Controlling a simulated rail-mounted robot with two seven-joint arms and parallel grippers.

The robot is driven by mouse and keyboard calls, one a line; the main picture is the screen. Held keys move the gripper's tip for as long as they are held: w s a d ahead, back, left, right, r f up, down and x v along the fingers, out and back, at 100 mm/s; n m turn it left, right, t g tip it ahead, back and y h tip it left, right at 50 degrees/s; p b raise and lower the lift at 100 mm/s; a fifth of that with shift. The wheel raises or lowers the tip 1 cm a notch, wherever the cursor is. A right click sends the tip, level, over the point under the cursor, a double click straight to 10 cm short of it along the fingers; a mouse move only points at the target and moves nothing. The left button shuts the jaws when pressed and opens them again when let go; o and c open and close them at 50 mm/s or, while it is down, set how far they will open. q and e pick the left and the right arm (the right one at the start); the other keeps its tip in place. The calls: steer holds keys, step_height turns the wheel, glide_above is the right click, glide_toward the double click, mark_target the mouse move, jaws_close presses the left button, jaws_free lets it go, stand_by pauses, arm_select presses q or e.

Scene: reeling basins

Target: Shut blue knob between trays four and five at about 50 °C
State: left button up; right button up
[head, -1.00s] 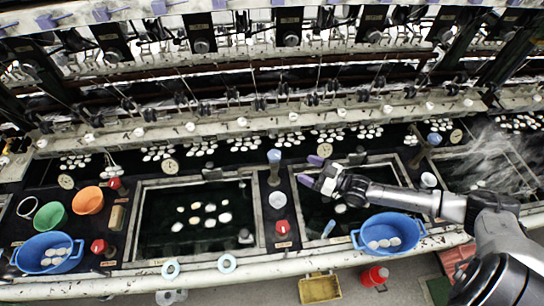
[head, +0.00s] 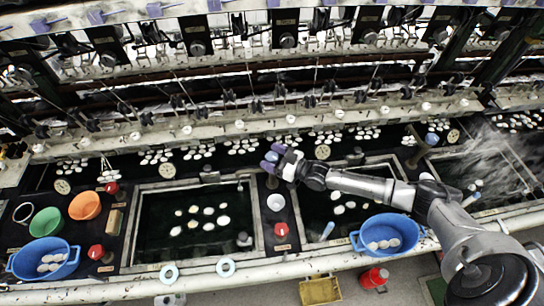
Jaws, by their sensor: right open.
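My right gripper (head: 272,157) reaches in from the right over the dark strip between two water trays. Its purple-tipped fingers are open and stand around or just above the blue knob (head: 271,156) at the back of that strip. The fingers largely cover the knob, so contact and the knob's turn cannot be told. A tray (head: 129,225) with several pale cocoons lies left of the strip. Another tray (head: 301,232) lies right of it, partly under my arm. My left gripper is not in view.
On the same strip, a white cup (head: 276,202) and a red knob (head: 281,230) stand nearer the front. A round dial (head: 322,152) is right of my gripper. A blue basin (head: 368,249) stands front right. Reeling machinery runs along the back.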

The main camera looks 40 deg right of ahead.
stand_by(0.3)
steer(key=shift+c, duration=0.9)
steer(key=c, duration=0.7)
steer(key=shift+r+p, duration=0.15)
steer(key=shift+p, duration=0.55)
steer(key=shift+c, duration=0.2)
steer(key=m+h+p, duration=0.2)
steer(key=h+p, duration=0.2)
steer(key=p, duration=0.1)
steer(key=m+t+h+p, duration=0.1)
steer(key=m+h+p, duration=0.2)
steer(key=h+p, duration=0.1)
steer(key=shift+a+p, duration=0.15)
steer(key=shift+p, duration=0.55)
steer(key=shift+m+h+p, duration=0.85)
steer(key=shift+m+h, duration=0.35)
steer(key=shift+h, duration=0.7)
steer(key=shift+m+h, duration=0.3)
